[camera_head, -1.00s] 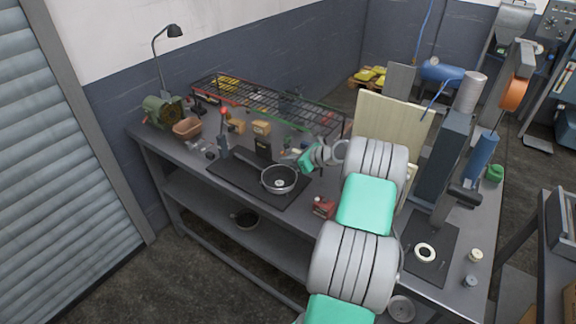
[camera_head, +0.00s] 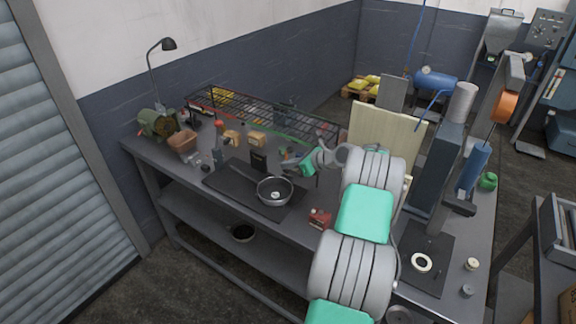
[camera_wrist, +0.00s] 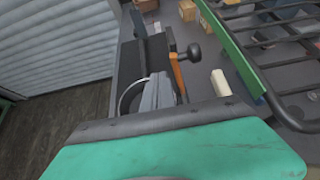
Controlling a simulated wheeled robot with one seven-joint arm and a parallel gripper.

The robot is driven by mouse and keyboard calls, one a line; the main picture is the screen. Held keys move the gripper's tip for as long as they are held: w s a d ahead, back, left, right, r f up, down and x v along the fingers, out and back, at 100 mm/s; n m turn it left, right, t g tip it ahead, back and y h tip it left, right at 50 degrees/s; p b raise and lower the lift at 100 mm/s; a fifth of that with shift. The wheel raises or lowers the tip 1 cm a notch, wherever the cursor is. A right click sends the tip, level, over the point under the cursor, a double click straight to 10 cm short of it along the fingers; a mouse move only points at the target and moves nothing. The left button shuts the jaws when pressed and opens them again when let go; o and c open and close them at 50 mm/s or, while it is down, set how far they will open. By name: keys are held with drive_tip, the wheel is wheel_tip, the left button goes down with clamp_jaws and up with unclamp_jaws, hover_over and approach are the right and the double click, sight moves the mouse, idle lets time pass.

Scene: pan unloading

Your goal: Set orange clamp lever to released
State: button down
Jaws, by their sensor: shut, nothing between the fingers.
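In the wrist view, an orange lever (camera_wrist: 178,76) with a black ball knob (camera_wrist: 194,53) stands beside a dark block (camera_wrist: 157,48). My gripper (camera_wrist: 160,80) is shut and empty. Its grey fingers are just left of the orange lever in that view; I cannot tell whether they touch it. In the head view, my gripper (camera_head: 287,165) is above the bench, behind and right of the pan (camera_head: 274,191). The orange lever is not clear in the head view.
A wire rack (camera_head: 310,122) runs along the bench's back. Small tan boxes (camera_head: 256,138) stand in front of it. A pale block (camera_wrist: 221,82) is near the lever.

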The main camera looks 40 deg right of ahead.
drive_tip(key=b+v, duration=0.2)
drive_tip(key=v, duration=0.5)
drive_tip(key=shift+s+r, duration=0.2)
drive_tip(key=shift+s, duration=0.15)
drive_tip(key=shift+d, duration=0.1)
